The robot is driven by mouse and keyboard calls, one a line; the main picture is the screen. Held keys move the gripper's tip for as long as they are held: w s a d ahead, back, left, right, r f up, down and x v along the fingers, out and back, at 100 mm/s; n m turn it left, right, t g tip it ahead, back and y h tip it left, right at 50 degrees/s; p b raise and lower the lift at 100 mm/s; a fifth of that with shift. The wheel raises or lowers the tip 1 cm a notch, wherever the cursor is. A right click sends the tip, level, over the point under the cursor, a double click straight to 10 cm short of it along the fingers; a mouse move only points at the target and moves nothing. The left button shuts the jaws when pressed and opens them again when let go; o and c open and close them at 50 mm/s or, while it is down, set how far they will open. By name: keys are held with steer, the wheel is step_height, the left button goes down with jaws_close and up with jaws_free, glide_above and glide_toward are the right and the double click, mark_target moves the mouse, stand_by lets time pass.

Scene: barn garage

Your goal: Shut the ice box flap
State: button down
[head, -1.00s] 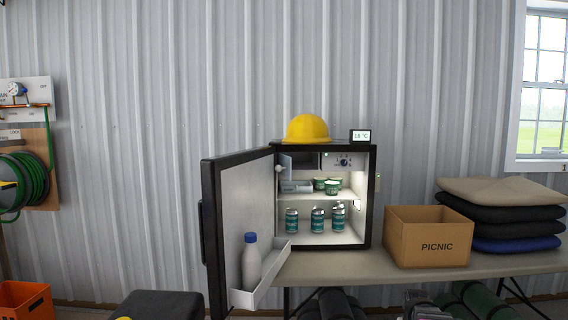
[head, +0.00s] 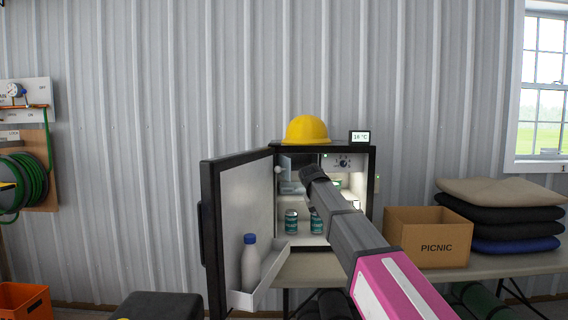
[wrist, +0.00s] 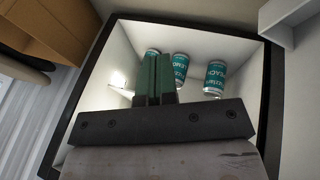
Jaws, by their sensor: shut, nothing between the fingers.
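The small fridge (head: 372,195) stands on the table with its door (head: 238,225) swung wide open to the left. At its upper left inside is the ice box (head: 297,160), with a dark opening. A pale panel (head: 291,187) sits below that opening; it may be the lowered flap, but I cannot tell for sure. My gripper (wrist: 157,58) shows in the wrist view with its green fingers together and empty. In the head view my arm reaches to the fridge front, its dark end (head: 310,174) just right of the pale panel, hiding part of the shelf.
Cans (head: 291,222) stand on the fridge floor, also in the wrist view (wrist: 214,78). A white bottle (head: 250,265) sits in the door shelf (head: 262,285). A yellow helmet (head: 307,129) and a display (head: 360,137) rest on top. A PICNIC box (head: 432,238) stands right.

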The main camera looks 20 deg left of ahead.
steer(key=s+a+r+t, duration=0.1)
steer(key=s+a+r, duration=0.1)
steer(key=a+r, duration=0.55)
steer(key=s+a+r+n+t, duration=0.15)
steer(key=a+r, duration=0.25)
steer(key=r, duration=0.6)
steer(key=s+a+r+m, duration=0.1)
steer(key=s+a+r, duration=0.3)
steer(key=r, duration=0.5)
glide_toward(288, 169)
steer(key=shift+n, duration=0.25)
steer(key=x, duration=0.5)
steer(key=shift+w+d+f, duration=0.1)
steer(key=shift+f, duration=0.1)
steer(key=shift+d, duration=0.1)
